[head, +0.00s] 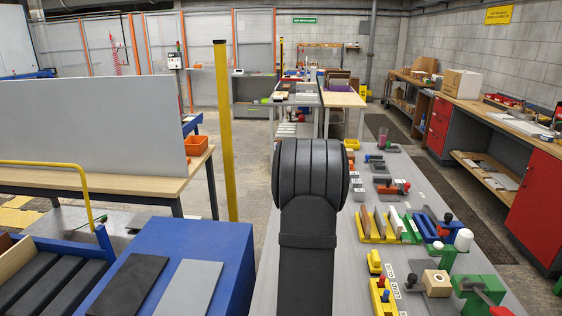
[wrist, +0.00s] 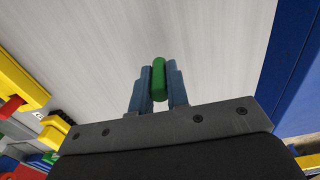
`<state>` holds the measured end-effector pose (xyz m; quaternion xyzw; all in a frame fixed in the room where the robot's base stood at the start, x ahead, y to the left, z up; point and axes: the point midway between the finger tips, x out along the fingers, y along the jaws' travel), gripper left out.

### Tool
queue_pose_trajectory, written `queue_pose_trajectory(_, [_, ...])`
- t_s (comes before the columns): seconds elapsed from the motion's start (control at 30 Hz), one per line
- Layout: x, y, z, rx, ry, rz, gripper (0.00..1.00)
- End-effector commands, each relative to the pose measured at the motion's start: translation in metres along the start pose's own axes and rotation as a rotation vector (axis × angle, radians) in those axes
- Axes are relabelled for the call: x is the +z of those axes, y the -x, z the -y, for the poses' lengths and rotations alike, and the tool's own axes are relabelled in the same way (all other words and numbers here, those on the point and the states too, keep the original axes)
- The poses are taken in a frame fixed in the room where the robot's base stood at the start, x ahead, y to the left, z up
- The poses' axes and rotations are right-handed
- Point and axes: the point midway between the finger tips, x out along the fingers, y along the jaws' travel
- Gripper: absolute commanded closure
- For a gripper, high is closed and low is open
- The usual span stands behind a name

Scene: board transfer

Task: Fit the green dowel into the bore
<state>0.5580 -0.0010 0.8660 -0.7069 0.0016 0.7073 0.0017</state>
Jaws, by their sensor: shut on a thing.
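The green dowel (wrist: 159,80) is in the wrist view, held between the two blue-grey fingers of my gripper (wrist: 159,72). My gripper is shut on it, and the dowel's rounded end reaches slightly past the fingertips. Grey table surface lies beyond the dowel. In the head view my dark arm hides the gripper and the dowel. A tan block (head: 437,287) with a dark round opening on top, which looks like the bore, stands at the lower right of the head view. It cannot be made out with certainty in the wrist view.
The grey table (head: 262,270) carries several fixtures on its right side. Among them are a yellow rack (head: 374,238) with upright boards and a green fixture (head: 478,296) with a red lever. A blue box (head: 222,262) stands at left. Table surface under the gripper is bare.

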Motion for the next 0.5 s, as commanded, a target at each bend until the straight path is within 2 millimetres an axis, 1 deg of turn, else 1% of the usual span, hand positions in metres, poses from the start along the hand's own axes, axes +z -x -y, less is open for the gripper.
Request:
queue_pose_trajectory(0.17, [0.0,0.001,0.002,0.0,0.007,-0.001,1.0])
queue_pose_trajectory(0.27, [-0.002,0.004,0.012,0.0,0.048,-0.002,1.0])
queue_pose_trajectory(0.37, [-0.005,0.011,0.036,0.0,0.144,-0.004,1.0])
queue_pose_trajectory(0.47, [-0.005,0.023,0.073,0.0,0.295,-0.005,1.0])
queue_pose_trajectory(0.5, [-0.005,0.028,0.09,0.0,0.365,-0.005,1.0])
